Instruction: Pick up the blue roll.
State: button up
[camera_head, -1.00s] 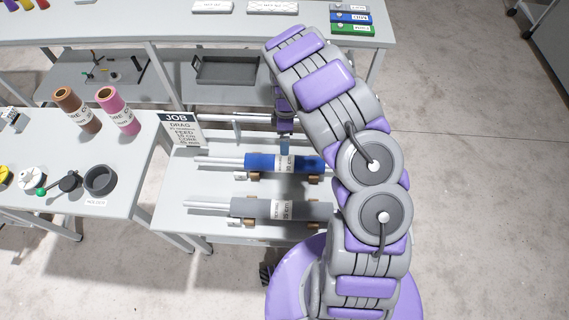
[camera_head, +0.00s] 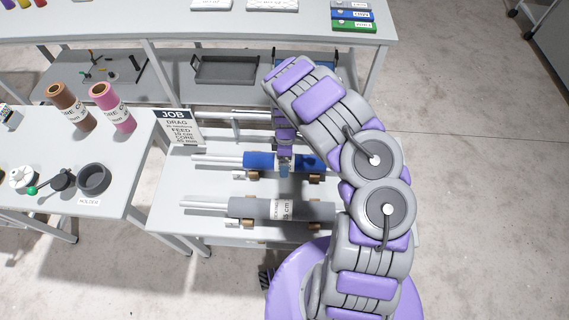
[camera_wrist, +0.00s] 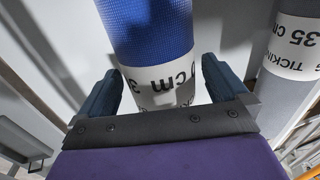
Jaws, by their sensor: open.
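The blue roll (camera_head: 258,160) lies on a pair of supports on the grey table, with a rod out of its left end. My gripper (camera_head: 284,172) is at the roll's white label, seen from above. In the wrist view the blue roll (camera_wrist: 150,30) runs between my two open fingers (camera_wrist: 160,88), one on each side of its white label (camera_wrist: 160,82). The jaws are not closed on it. I cannot tell whether either finger touches it.
A grey roll (camera_head: 255,208) lies parallel in front on its own supports; it also shows at right in the wrist view (camera_wrist: 295,65). A job sign (camera_head: 178,126) stands behind left. Brown (camera_head: 68,105) and pink (camera_head: 110,105) rolls stand on the left table.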

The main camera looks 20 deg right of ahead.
jog(key=shift+s+f, duration=0.1)
jog(key=shift+f, duration=0.2)
jog(key=shift+r, duration=0.1)
jog(key=c, duration=1.5)
